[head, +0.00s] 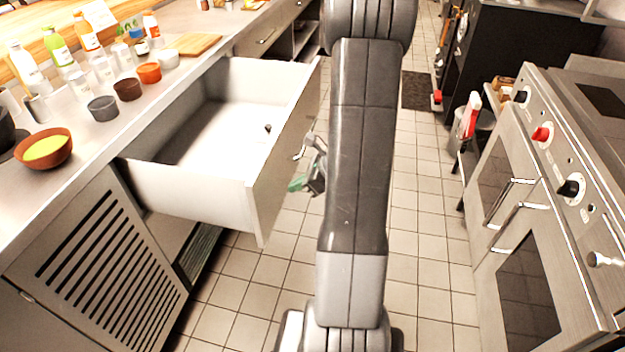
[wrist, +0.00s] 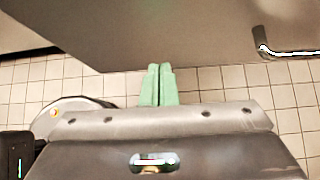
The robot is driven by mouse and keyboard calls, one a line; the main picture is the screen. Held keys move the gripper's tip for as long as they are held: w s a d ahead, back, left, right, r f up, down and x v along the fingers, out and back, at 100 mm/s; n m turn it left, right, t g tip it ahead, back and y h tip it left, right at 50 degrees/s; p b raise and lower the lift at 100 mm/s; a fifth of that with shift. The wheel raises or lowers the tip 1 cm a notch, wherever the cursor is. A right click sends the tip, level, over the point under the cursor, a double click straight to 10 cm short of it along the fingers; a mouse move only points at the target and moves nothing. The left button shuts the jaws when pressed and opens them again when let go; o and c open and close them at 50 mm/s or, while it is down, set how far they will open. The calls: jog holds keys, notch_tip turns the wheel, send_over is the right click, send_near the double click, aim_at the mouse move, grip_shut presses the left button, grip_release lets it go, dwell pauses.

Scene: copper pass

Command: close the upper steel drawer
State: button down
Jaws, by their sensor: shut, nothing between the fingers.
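The upper steel drawer (head: 285,150) stands pulled far out from the counter in the head view, its pale inside looking mostly bare. Its front panel faces right, and a bar handle (head: 303,148) sits on it. In the wrist view the drawer front (wrist: 190,35) fills the top, with the handle (wrist: 285,50) at the upper right. My gripper (head: 296,185) is just outside the front panel, below the handle, partly hidden by my arm. Its green fingers (wrist: 160,68) are together and empty, their tips at the panel's lower edge in the picture. I cannot tell whether they touch it.
The counter (head: 85,140) on the left carries bottles, small cups and an orange bowl (head: 44,149). A vented cabinet door (head: 105,262) is below. A steel oven (head: 530,230) stands on the right. Tiled floor (head: 425,250) is clear between.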

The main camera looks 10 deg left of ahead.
aim_at(276, 187)
jog(key=shift+a+r, duration=0.15)
jog(key=shift+a, duration=1.4)
